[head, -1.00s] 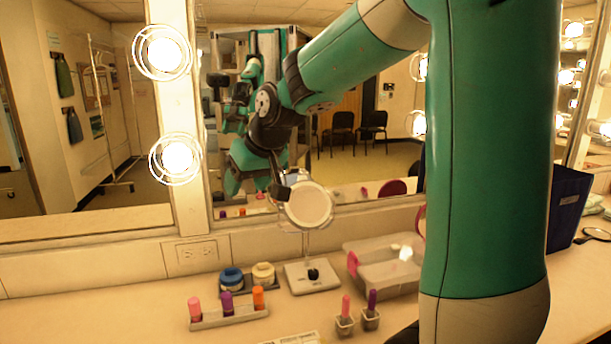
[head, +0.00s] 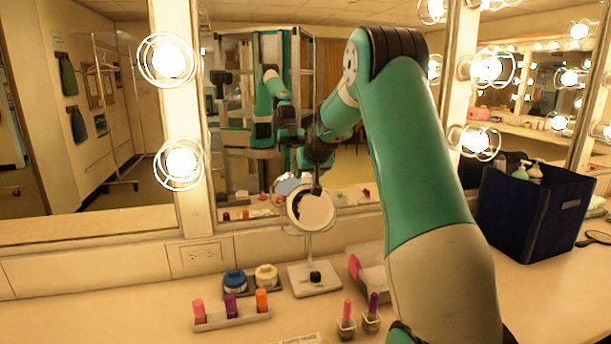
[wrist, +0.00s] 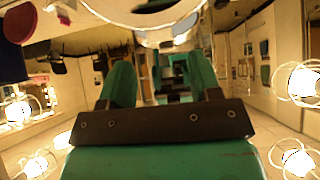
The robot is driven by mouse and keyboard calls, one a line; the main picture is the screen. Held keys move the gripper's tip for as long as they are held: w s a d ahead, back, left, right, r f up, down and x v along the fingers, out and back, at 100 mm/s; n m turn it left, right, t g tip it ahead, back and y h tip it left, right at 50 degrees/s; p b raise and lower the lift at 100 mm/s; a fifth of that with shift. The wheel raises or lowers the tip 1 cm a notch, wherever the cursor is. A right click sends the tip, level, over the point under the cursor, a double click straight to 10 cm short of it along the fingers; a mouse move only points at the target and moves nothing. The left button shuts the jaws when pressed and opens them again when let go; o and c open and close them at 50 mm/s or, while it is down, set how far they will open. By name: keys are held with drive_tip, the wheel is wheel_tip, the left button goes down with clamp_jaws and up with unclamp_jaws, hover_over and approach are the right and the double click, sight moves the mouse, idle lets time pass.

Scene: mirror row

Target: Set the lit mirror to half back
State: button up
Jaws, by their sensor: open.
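The round mirror (head: 309,209) stands on a white square base (head: 315,279) with a dark knob, on the counter in the head view. Its rim is pale and bright, and its face looks roughly upright; the exact tilt is hard to tell. My gripper (head: 317,187) is at the mirror's top edge, its fingers hard to make out there. In the wrist view my gripper (wrist: 158,85) has its two green fingers spread apart with nothing between them. The mirror's pale curved rim (wrist: 118,17) crosses the top of that view, just beyond the fingertips. Contact cannot be told.
A rack of lipsticks (head: 232,315) and two jars (head: 250,279) stand left of the base. A clear bin (head: 372,272) is to its right, partly behind my arm. A dark blue caddy (head: 535,212) is farther right.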

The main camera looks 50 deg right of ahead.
sight(305, 182)
drive_tip(key=p+x, duration=0.1)
drive_tip(key=x, duration=0.4)
drive_tip(key=shift+w, duration=0.1)
